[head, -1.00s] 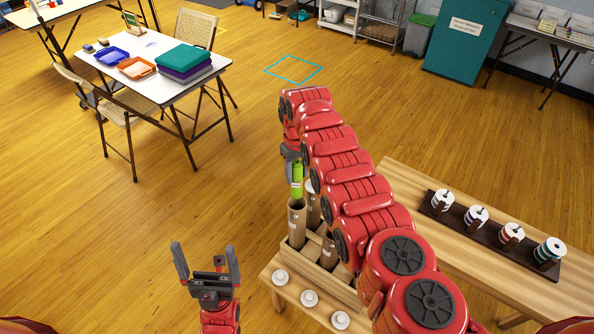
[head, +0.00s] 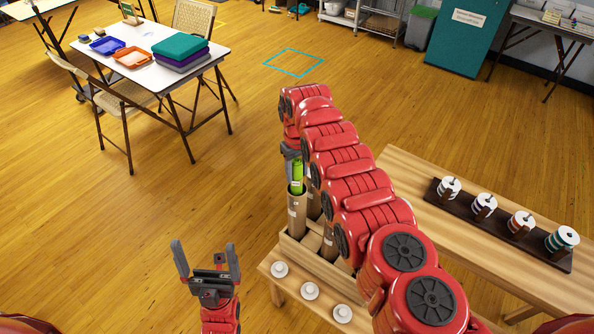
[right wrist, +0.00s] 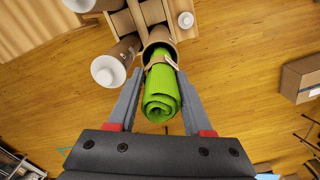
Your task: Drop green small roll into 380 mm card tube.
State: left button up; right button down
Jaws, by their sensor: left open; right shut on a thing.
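The green small roll (head: 297,172) is upright in my right gripper (head: 293,160), which is shut on it. The roll also shows in the right wrist view (right wrist: 162,95) between the two fingers. Its lower end is at the mouth of an open brown card tube (head: 297,216) and appears to be just inside the rim. The tube's rim also shows in the right wrist view (right wrist: 160,38); how deep the roll sits is hidden. The tube stands in a wooden divided crate (head: 318,262). My left gripper (head: 205,248) is open and empty, left of the crate.
Other tubes stand in the crate, one with a white end (right wrist: 108,70) close beside the roll. Several white caps (head: 280,270) lie along the bench front. A dark rack (head: 500,222) with spools is on the right. Open floor lies to the left.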

aim_at(297, 160)
jog(key=shift+c, duration=1.2)
grip_release()
jog(key=shift+r, duration=0.1)
jog(key=shift+r, duration=0.55)
notch_tip(297, 160, up, 2)
jog(key=shift+r+p, duration=0.1)
jog(key=shift+p, duration=0.5)
notch_tip(297, 160, up, 8)
jog(key=b, duration=0.3)
jog(key=shift+r+b, duration=0.1)
jog(key=shift+b, duration=0.3)
notch_tip(297, 160, up, 6)
jog(key=p, duration=0.5)
jog(key=shift+f, duration=0.2)
